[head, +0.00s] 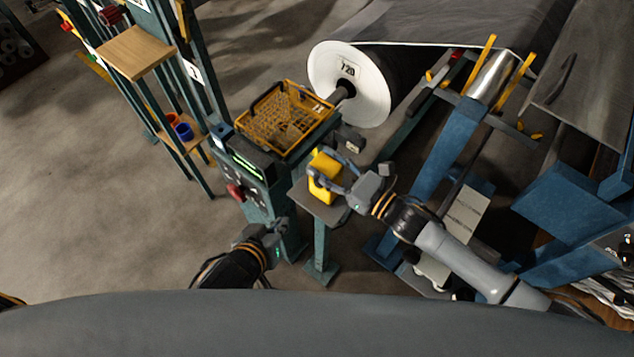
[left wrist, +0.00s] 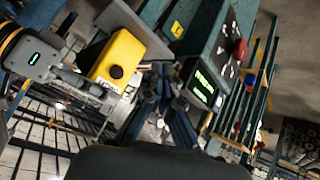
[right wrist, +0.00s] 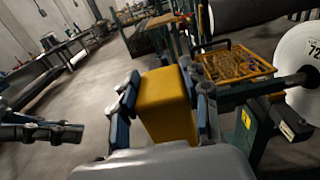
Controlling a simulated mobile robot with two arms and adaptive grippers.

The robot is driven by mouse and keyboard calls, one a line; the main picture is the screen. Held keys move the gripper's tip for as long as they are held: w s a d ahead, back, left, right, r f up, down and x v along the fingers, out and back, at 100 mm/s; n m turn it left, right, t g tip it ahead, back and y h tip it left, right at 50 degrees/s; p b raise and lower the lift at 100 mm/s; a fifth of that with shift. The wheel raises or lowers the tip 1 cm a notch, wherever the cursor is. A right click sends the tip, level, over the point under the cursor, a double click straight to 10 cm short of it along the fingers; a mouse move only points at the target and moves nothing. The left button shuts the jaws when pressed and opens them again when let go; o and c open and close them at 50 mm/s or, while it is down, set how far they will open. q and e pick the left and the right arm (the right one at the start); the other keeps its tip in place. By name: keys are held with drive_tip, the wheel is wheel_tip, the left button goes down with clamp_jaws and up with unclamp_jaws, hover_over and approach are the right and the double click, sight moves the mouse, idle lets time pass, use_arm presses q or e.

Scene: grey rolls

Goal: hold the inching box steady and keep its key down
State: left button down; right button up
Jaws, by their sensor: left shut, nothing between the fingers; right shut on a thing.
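The yellow inching box (head: 322,178) is over a small grey stand plate (head: 322,212) beside the green machine post. My right gripper (head: 338,181) is shut on the box, and the right wrist view shows the yellow body (right wrist: 166,105) between its two fingers. In the left wrist view the box (left wrist: 121,52) shows its dark round key (left wrist: 116,71), with no finger on it. My left gripper (head: 281,230) is shut and empty, below and left of the box. Its closed fingers (left wrist: 166,95) show to the right of the box in its own view.
A control panel with a red knob (head: 236,191) and green display (head: 247,165) stands left of the box. A yellow basket (head: 287,117) rests behind it. A large white-ended roll (head: 350,85) and blue machine frames (head: 450,130) stand to the right. Open floor lies left.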

sight(318, 184)
use_arm(q)
drive_tip(key=w+d, duration=0.5)
drive_tip(key=w, duration=0.2)
idle(0.4)
drive_tip(key=shift+w+d, duration=0.15)
idle(1.2)
drive_tip(key=shift+w+d, duration=0.2)
drive_tip(key=shift+w, duration=0.1)
drive_tip(key=shift+w+d+r, duration=0.1)
drive_tip(key=shift+w+d, duration=0.25)
drive_tip(key=shift+w, duration=0.1)
idle(4.8)
